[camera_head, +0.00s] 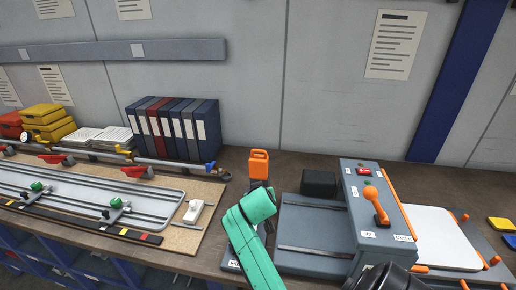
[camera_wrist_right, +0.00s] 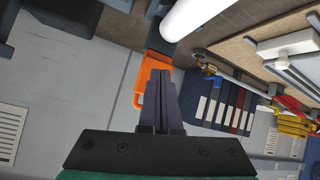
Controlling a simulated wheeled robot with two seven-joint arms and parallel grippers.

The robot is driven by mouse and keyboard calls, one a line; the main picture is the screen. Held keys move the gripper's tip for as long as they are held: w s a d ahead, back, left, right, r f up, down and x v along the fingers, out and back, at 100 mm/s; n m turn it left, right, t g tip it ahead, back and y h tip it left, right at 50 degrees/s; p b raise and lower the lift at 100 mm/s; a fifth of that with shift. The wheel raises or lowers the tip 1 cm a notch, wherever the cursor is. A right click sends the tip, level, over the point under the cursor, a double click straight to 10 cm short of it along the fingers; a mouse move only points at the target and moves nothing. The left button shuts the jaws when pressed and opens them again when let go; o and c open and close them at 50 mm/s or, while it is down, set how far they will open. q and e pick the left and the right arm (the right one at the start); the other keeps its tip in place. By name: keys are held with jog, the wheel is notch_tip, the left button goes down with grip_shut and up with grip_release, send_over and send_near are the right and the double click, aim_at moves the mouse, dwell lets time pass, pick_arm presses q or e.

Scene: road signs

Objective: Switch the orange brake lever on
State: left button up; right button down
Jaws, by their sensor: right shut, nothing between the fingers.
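An orange loop-shaped lever handle (camera_head: 259,163) stands upright on a dark stem near the middle of the bench, left of the grey machine. It also shows in the right wrist view (camera_wrist_right: 150,76). A second orange lever (camera_head: 377,206) sits on the grey control box; I cannot read the labels to tell which is the brake. My right gripper (camera_wrist_right: 158,76) is shut and empty, its fingertips overlapping the first handle in the wrist view; I cannot tell if they touch. In the head view my green arm hides the lever's base. My left gripper is not in view.
A grey machine (camera_head: 317,229) with a control box stands right of the arm, a black block (camera_head: 319,184) behind it. Several binders (camera_head: 178,130) stand at the back. A rail fixture (camera_head: 95,200) fills the left. Some bench (camera_head: 230,160) around the handle is clear.

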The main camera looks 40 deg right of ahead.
jog(key=w+d+r+m+t+h, duration=0.1)
jog(key=w+d+r+m+h, duration=0.3)
jog(key=w+r, duration=0.5)
notch_tip(320, 180, up, 3)
jog(key=shift+d+f+m, duration=0.1)
jog(key=shift+d+m, duration=0.2)
jog(key=shift+d, duration=0.7)
jog(key=shift+s, duration=0.1)
